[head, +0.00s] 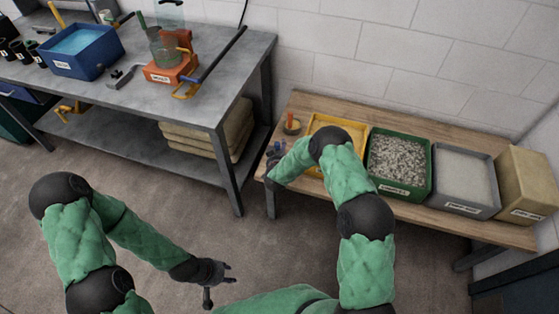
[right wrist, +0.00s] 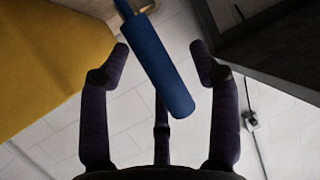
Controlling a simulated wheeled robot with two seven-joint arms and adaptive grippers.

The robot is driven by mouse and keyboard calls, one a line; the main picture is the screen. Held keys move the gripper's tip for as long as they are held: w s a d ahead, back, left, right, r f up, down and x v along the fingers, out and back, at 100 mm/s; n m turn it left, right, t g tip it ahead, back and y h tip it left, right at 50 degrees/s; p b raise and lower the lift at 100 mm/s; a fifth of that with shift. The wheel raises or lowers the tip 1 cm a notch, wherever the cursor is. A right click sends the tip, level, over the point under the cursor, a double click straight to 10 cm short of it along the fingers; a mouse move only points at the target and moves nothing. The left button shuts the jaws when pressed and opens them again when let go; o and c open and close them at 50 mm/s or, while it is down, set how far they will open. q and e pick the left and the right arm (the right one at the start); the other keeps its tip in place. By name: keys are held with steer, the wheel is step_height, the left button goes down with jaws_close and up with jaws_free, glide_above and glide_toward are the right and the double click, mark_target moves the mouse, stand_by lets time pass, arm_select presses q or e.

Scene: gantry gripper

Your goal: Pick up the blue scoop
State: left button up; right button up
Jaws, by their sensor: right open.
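The blue scoop shows in the right wrist view as a thick blue handle (right wrist: 158,65), slanting down from the top edge. Its other end is out of that view. My right gripper (right wrist: 160,49) is open, with the handle between its spread fingers and a visible gap on each side. In the head view my right gripper (head: 276,152) is at the left end of the wooden bench, beside the yellow tray. I cannot make out the scoop there. My left gripper (head: 219,278) is open and empty, low over the floor.
The wooden bench (head: 300,104) holds a yellow tray (head: 335,118), a green bin of gravel (head: 373,150), a grey bin of pale material (head: 462,208) and a tan block (head: 528,183). A small orange-topped item (head: 291,123) stands near the gripper. A metal workbench (head: 130,100) stands left.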

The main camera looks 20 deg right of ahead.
steer(key=shift+w, duration=0.15)
steer(key=c, duration=1.1)
steer(key=shift+r, duration=0.15)
